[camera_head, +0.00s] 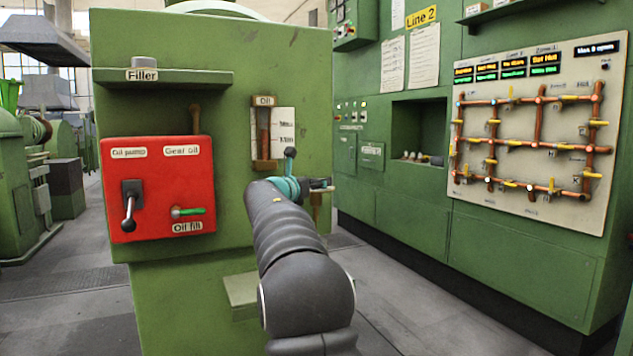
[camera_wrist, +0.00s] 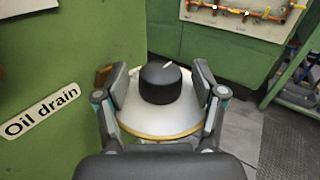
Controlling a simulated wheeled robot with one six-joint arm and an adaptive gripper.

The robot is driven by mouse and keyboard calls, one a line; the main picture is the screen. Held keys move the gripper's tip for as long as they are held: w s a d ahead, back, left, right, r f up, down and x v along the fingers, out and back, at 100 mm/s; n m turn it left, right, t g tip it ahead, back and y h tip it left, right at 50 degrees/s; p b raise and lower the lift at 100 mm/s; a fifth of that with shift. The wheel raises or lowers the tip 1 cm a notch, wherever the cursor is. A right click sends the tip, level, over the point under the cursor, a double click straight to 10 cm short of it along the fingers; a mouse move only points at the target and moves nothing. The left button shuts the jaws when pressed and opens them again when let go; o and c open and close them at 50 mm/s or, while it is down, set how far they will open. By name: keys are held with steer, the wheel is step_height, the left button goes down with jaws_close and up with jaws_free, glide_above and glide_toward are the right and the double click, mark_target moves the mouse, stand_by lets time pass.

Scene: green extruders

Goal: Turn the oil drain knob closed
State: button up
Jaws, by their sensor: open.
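The oil drain knob (camera_wrist: 160,84) is black with a white pointer line on top, in the middle of the wrist view. It stands on a round silver plate with a yellowish edge (camera_wrist: 150,133). The pointer line slants toward the upper right. My gripper (camera_wrist: 160,76) is open, with one finger on each side of the knob. A gap shows on each side. The "Oil drain" label (camera_wrist: 42,112) is on the green machine to the left. In the head view my gripper (camera_head: 310,187) is beside the machine's right edge, and I cannot make out the knob there.
A red panel (camera_head: 157,235) with a black lever and a green-handled valve is on the green machine (camera_head: 225,110). An oil gauge (camera_head: 283,130) is above my gripper. A control board with copper pipes (camera_head: 545,130) hangs at right. Grey floor (camera_head: 400,295) lies between.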

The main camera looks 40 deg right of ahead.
steer(key=shift+w+d, duration=0.2)
steer(key=shift+d, duration=0.35)
steer(key=c, duration=1.2)
steer(key=shift+o, duration=0.2)
